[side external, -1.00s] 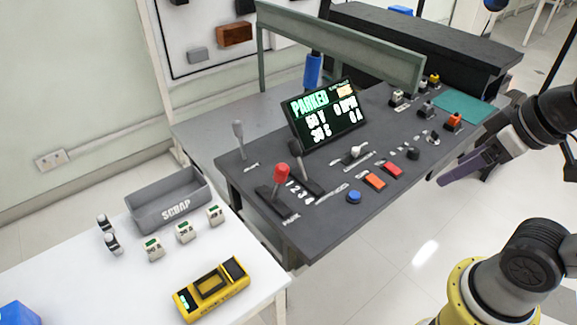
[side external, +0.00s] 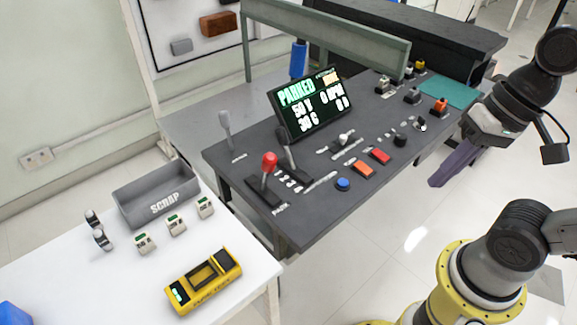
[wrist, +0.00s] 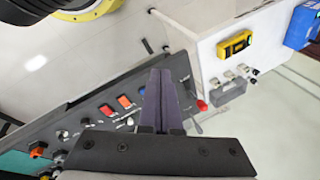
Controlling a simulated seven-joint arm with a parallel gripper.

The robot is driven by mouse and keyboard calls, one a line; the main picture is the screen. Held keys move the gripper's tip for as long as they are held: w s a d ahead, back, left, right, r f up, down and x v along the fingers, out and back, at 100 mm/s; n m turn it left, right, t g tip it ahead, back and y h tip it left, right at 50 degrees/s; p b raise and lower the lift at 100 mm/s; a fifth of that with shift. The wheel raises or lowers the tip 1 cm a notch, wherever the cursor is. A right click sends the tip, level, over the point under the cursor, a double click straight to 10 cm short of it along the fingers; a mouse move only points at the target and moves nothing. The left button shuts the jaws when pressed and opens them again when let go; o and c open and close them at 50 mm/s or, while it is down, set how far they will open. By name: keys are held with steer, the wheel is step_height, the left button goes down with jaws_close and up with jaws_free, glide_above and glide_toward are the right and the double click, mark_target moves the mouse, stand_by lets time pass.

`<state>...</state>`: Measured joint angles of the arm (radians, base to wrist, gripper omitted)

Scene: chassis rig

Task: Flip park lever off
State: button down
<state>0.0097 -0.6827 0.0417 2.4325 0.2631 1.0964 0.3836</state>
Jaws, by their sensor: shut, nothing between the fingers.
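The park lever is the red-knobbed lever (side external: 269,160) at the near left end of the dark console, with PARK printed by its base. It stands roughly upright. The display (side external: 311,104) behind it reads PARKED. The red knob also shows in the wrist view (wrist: 202,105), just right of my fingers. My gripper (side external: 434,184), with long purple fingers, hangs in the air off the console's right front edge, well apart from the lever. Its fingers are shut together and empty, as the wrist view also shows (wrist: 160,75).
On the console (side external: 245,177) are a grey lever (side external: 225,124), a black lever, a blue button (side external: 343,184), and red and orange switches (side external: 363,170). A white table (side external: 120,280) at left holds a scrap bin (side external: 160,208) and a yellow tool (side external: 203,281). Open floor lies before the console.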

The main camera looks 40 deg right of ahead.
steer(key=w+a+f+m+g+y, duration=0.2)
steer(key=w+a+m+g+y, duration=0.4)
steer(key=w+m+y, duration=0.75)
steer(key=w+d+f+m+t, duration=0.2)
steer(key=d+f+m+t, duration=0.1)
steer(key=f+m, duration=0.2)
steer(key=w+d+f+m+t+y, duration=0.1)
steer(key=w+d+f+m+t, duration=0.1)
steer(key=f+m+t, duration=0.2)
steer(key=w+d+f+m+t, duration=0.2)
steer(key=f+m, duration=0.4)
steer(key=m, duration=0.4)
steer(key=shift+w+d+t+y, duration=0.15)
steer(key=shift+w+d+t, duration=0.05)
steer(key=shift+d+t, duration=0.3)
steer(key=shift+w+d+t+y, duration=0.15)
steer(key=shift+d+t, duration=0.2)
steer(key=shift+t, duration=0.25)
steer(key=shift+d+f, duration=0.2)
steer(key=shift+d, duration=0.1)
steer(key=shift+a, duration=0.15)
